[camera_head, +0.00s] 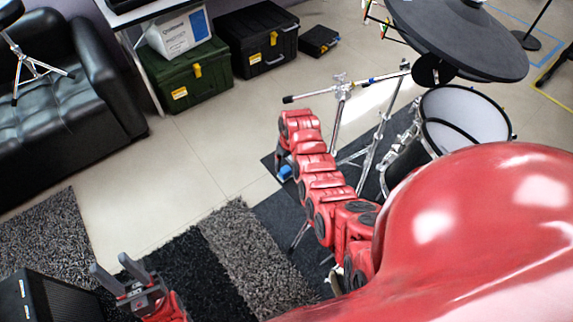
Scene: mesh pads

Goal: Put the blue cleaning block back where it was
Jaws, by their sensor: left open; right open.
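A small blue block (285,172) shows just below the end of my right arm, over the edge of a dark mat. My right gripper (283,160) points down at it and is mostly hidden by the red arm links. It is open; I cannot tell whether its fingers touch the block or what the block rests on. My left gripper (112,265) is at the lower left, open and empty, its grey fingers pointing up and left, far from the block.
A drum (465,120), a black cymbal pad (460,38) and metal stands (342,100) are right of my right arm. A green case (185,75) and black case (258,40) stand behind. A black sofa (60,110) is left. The tiled floor between is clear.

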